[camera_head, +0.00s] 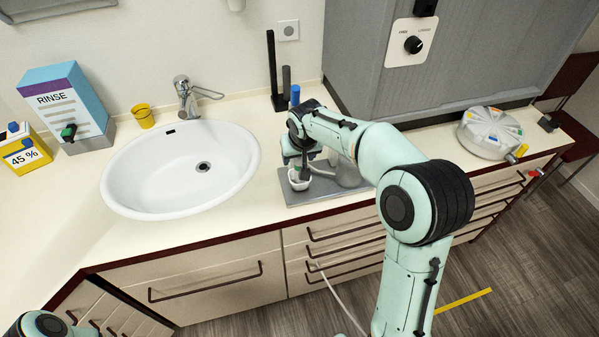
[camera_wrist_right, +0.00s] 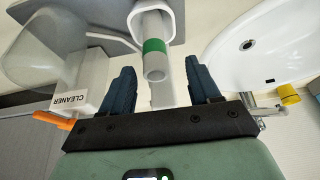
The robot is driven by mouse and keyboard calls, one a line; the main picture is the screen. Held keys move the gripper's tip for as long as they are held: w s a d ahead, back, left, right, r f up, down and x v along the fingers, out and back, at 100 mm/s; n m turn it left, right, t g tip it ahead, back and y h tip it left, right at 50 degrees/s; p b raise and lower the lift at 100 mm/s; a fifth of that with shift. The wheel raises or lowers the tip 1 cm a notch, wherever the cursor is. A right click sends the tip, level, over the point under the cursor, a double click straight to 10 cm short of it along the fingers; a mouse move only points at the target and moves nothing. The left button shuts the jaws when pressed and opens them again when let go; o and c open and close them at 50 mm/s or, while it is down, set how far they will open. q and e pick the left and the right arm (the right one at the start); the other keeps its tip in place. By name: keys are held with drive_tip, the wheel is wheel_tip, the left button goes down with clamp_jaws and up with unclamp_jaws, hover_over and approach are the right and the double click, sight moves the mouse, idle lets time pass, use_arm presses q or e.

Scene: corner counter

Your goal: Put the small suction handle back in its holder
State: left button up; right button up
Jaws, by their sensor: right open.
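The small suction handle (camera_wrist_right: 153,60) is a pale grey tube with a green band. In the right wrist view it lies between the fingers of my right gripper (camera_wrist_right: 160,78), which are open with a gap on each side. Its far part sits inside the white ring-shaped holder (camera_wrist_right: 133,14); how deep it is seated I cannot tell. In the head view the white holder (camera_head: 299,183) stands on the grey tray (camera_head: 309,196), with my right gripper (camera_head: 296,158) just above it. My left gripper is out of view; only part of that arm shows at the bottom left.
A clear container labelled CLEANER (camera_wrist_right: 65,75) with an orange nozzle stands beside the handle. The sink (camera_head: 150,170) is left of the tray. Dark upright posts (camera_head: 272,62) and a blue-topped item (camera_head: 295,94) stand behind. A pale hose (camera_head: 340,300) hangs in front of the drawers.

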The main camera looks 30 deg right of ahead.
sight(299, 163)
drive_tip(key=x, duration=0.2)
drive_tip(key=s+x, duration=0.1)
drive_tip(key=x, duration=0.1)
drive_tip(key=shift+w+d+f+b, duration=0.2)
drive_tip(key=shift+f+b, duration=0.2)
drive_tip(key=shift+f, duration=0.15)
drive_tip(key=shift+w, duration=0.1)
drive_tip(key=shift+c, duration=0.6)
drive_tip(key=c, duration=1)
clamp_jaws()
drive_tip(key=shift+r, duration=0.15)
